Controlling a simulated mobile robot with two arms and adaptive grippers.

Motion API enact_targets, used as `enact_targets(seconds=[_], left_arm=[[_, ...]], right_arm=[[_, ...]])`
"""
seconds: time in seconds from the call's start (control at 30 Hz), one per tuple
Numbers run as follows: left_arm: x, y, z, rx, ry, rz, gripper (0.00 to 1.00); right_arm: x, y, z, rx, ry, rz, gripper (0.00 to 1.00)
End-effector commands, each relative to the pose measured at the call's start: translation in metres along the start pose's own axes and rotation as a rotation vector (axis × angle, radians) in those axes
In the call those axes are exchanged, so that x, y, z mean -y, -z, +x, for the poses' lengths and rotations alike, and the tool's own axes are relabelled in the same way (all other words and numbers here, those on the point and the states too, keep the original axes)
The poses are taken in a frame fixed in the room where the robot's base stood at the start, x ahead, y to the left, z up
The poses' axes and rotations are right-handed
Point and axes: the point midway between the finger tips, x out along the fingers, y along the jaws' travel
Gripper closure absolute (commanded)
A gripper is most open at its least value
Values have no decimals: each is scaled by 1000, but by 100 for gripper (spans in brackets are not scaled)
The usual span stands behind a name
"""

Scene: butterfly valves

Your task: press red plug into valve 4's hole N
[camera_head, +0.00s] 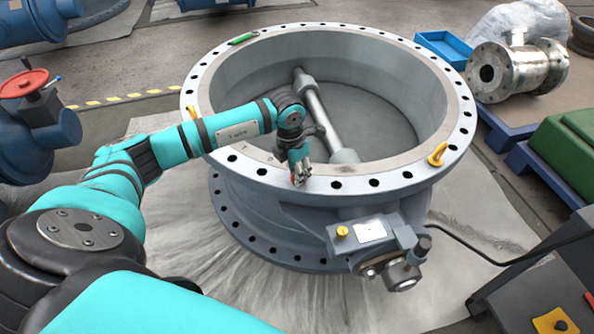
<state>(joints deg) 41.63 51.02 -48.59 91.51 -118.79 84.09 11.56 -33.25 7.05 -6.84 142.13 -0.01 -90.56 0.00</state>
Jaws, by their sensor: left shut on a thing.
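A large grey butterfly valve (456,142) stands in the middle, its top flange ringed with bolt holes. My left arm reaches in from the left, and its gripper (300,178) points down at the near part of the flange. The gripper is shut on a small red plug (294,179), which shows only as a bit of red at the fingertips. The fingers cover the flange just beneath, so I cannot tell whether the plug is in a hole or above it. Lettering for hole N is too small to read. My right gripper is out of view.
Yellow lifting eyes (437,154) stick up from the flange, and a green object (243,38) lies on its far left. An actuator box (372,238) with a cable juts from the near side. Blue valves stand left; a metal pipe fitting (517,68) and green case (568,150) stand right.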

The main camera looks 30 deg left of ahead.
Motion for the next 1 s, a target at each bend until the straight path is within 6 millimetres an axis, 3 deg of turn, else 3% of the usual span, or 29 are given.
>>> enact_targets(seconds=[0.53, 0.57, 0.73, 0.93, 1.0], left_arm=[[0, 2, 14, -3, 0, 0, 91], [0, 2, 12, -3, 0, 0, 72], [0, 2, 12, -3, 0, 0, 49], [0, 2, 11, -1, 0, 0, 48], [0, 2, 11, -1, 0, 0, 39]], right_arm=[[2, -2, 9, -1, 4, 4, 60], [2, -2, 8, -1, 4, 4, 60], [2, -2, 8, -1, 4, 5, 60], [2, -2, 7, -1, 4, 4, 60], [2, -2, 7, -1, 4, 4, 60]])
